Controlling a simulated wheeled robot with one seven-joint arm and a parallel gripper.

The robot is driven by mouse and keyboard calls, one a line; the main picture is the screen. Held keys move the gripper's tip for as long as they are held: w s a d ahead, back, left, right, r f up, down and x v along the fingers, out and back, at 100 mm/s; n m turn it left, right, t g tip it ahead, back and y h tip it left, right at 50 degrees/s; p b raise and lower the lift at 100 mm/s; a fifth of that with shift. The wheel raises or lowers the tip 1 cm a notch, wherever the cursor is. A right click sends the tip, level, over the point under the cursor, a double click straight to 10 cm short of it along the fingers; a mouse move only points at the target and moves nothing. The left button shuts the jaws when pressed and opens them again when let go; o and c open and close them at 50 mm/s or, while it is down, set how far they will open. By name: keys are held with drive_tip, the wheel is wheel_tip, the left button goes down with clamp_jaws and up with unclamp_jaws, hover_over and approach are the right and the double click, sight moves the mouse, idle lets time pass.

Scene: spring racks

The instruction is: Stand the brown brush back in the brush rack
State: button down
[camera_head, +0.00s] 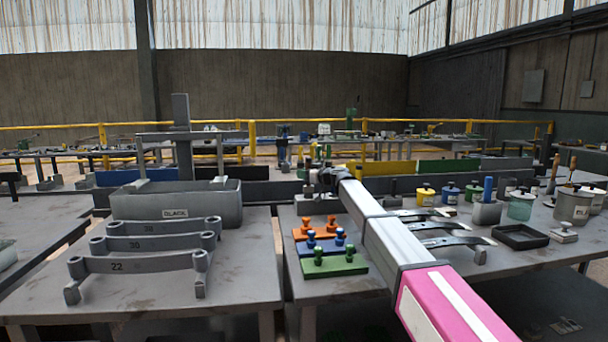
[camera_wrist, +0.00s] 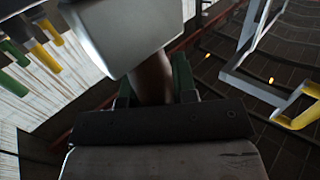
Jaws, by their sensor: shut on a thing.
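My gripper (camera_wrist: 154,84) is shut on the brown brush (camera_wrist: 151,72) in the wrist view. Its brown handle shows between the two dark green fingers. A pale grey block-like part (camera_wrist: 122,38) is directly beyond the handle; I cannot tell whether it is the brush's head or something behind it. In the head view my arm reaches away to the middle of the picture, and its end and the brush are too small to make out. A low grey block (camera_head: 316,207) with dark upright pieces stands just left of the arm's end; I cannot tell whether it is the brush rack.
Orange, blue and green knobbed plates (camera_head: 335,266) lie left of my arm. Leaf springs (camera_head: 145,264) and a grey bin (camera_head: 176,205) are on the left table. Right of my arm are springs, a blue-handled block (camera_head: 487,212), a black tray (camera_head: 520,237) and several pots.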

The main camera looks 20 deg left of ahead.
drive_tip(key=shift+f, duration=0.15)
drive_tip(key=shift+c, duration=1.7)
unclamp_jaws()
wheel_tip(320, 180, up, 7)
drive_tip(key=shift+s, duration=0.1)
